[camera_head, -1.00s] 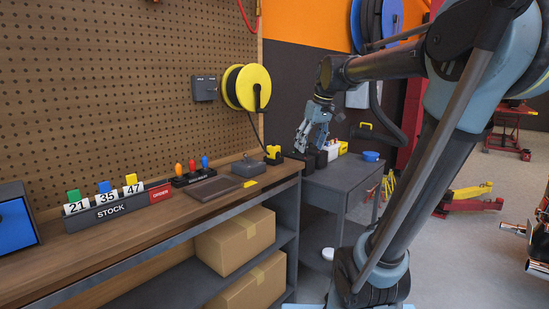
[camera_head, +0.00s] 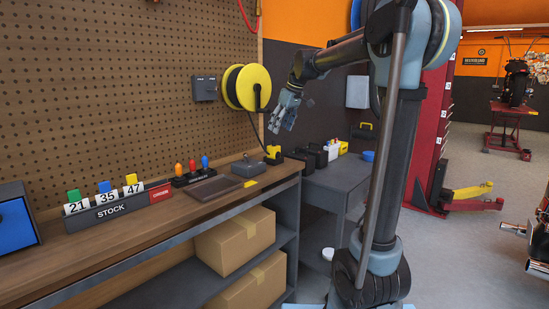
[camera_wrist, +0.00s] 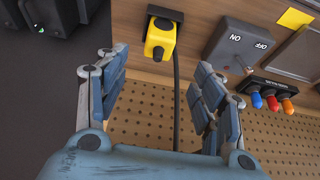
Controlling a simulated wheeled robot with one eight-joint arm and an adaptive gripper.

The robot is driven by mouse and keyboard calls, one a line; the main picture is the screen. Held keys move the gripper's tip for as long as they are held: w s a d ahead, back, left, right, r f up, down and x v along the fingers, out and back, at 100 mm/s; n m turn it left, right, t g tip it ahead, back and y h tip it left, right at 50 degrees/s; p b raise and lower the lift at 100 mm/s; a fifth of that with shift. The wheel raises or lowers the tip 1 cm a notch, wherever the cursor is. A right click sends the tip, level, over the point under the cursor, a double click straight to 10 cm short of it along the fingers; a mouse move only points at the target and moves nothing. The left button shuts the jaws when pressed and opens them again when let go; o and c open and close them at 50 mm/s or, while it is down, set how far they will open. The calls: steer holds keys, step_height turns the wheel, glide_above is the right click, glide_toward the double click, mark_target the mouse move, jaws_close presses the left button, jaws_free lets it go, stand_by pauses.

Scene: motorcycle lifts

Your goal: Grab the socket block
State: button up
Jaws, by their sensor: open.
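The yellow block (camera_head: 273,152), which I take for the socket block, sits at the far end of the wooden workbench, below the cable reel. In the wrist view the yellow block (camera_wrist: 160,40) has a dark round spot on its face, and a black cable runs from beside it. Its end is in a black holder. My gripper (camera_head: 280,117) is above the block in the head view, apart from it. In the wrist view my gripper (camera_wrist: 160,92) is open and empty, with the block beyond the gap between the fingers.
The yellow cable reel (camera_head: 247,87) hangs on the pegboard close to my gripper. A grey switch box (camera_head: 245,167) and a rack of coloured-handled tools (camera_head: 192,174) stand on the bench nearby. A grey cart (camera_head: 342,172) with black cases stands right of the bench.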

mark_target(274, 146)
steer(key=x, duration=1.1)
steer(key=shift+w+f, duration=0.1)
steer(key=shift+f, duration=0.25)
steer(key=shift+d, duration=0.1)
steer(key=shift+c, duration=0.3)
steer(key=c, duration=1.3)
